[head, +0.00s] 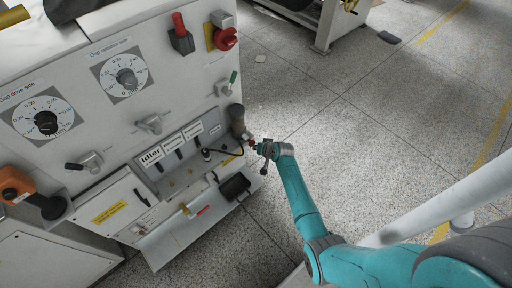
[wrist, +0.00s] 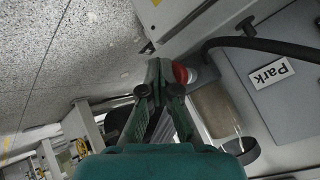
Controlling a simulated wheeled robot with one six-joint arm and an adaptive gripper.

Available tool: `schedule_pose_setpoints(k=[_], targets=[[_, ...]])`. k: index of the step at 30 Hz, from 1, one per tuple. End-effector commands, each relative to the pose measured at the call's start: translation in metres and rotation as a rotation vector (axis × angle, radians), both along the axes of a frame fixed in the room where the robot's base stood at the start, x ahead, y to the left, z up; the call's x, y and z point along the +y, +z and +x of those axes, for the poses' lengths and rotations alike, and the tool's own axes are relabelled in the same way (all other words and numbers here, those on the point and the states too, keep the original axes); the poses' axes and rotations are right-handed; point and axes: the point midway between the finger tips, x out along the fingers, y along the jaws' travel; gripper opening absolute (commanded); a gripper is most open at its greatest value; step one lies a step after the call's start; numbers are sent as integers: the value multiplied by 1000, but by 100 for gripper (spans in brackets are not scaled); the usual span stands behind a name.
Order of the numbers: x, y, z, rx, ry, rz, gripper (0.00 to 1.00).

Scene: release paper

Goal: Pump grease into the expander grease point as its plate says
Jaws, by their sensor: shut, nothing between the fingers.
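My gripper (head: 258,148) is shut and empty beside the dark grey cylinder (head: 237,118) at the right end of the recessed bay, which looks like the grease pump. In the wrist view my fingers (wrist: 160,78) meet next to a red and white part (wrist: 181,74); I cannot tell whether they touch it. A black hose (head: 228,151) runs from near the cylinder to a small upright dark fitting (head: 206,154). The hose also shows in the wrist view (wrist: 270,45). White plates stand in the bay; one reads Idler (head: 151,156), the others are too small to read.
A Park plate (wrist: 270,73) is near the hose. Levers (head: 149,123), dials (head: 127,78) and a red switch (head: 225,39) stick out of the panel. A shelf with a black tray (head: 235,186) juts out below. The floor (head: 320,110) to the right is mostly clear.

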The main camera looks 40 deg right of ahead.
Motion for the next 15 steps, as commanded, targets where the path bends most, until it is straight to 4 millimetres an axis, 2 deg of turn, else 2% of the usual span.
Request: schedule_pose_setpoints(k=[15], targets=[[-2, 1, -25, -2, -2, -1, 0]])
